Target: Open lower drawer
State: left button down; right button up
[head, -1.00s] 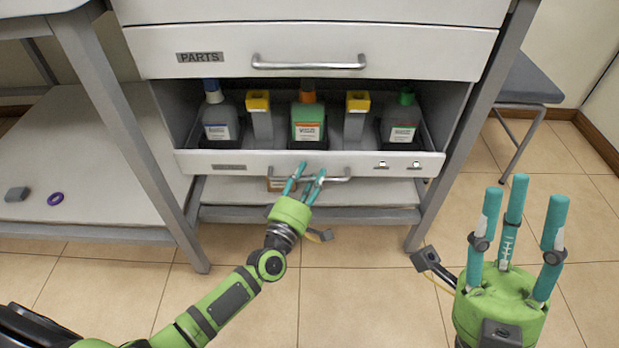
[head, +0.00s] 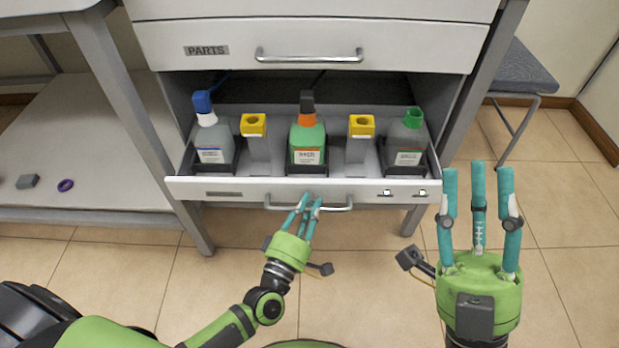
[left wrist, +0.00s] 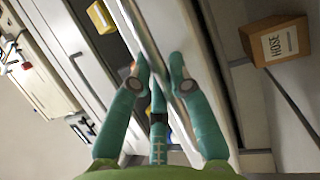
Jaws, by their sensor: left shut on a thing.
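The lower drawer (head: 250,188) is pulled out below the closed drawer marked PARTS (head: 210,50). It holds a blue-capped bottle (head: 211,135), a green bottle with an orange and dark cap (head: 307,137), a green-capped bottle (head: 408,140) and two yellow-topped items (head: 254,127). My left gripper (head: 308,199) is shut on the lower drawer's handle (head: 340,207), near its middle. In the left wrist view the fingers (left wrist: 160,65) close around the handle bar. My right gripper (head: 480,170) is open and empty, fingers up, right of the drawer.
A side table's low shelf (head: 100,140) at the left carries a purple ring (head: 65,185) and a grey block (head: 27,181). A stool (head: 520,75) stands at the right. A box marked HOSE (left wrist: 277,42) shows in the left wrist view. The floor in front is clear.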

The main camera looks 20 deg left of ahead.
pick_arm(q)
jog(key=s+d+p, duration=0.2)
jog(key=s+d, duration=0.1)
jog(key=s, duration=0.9)
jog(key=shift+s+d, duration=0.2)
jog(key=shift+d, duration=0.05)
pick_arm(e)
jog(key=w+d+f+m+g+h, duration=0.2)
jog(key=w+f+g+h, duration=0.4)
jog(key=f, duration=0.6)
jog(key=shift+w+f+m+h, duration=0.25)
jog(key=shift+w+m+h, duration=0.25)
jog(key=shift+w, duration=0.45)
pick_arm(q)
jog(key=c, duration=1.1)
grip_release()
pick_arm(e)
jog(key=shift+d, duration=0.1)
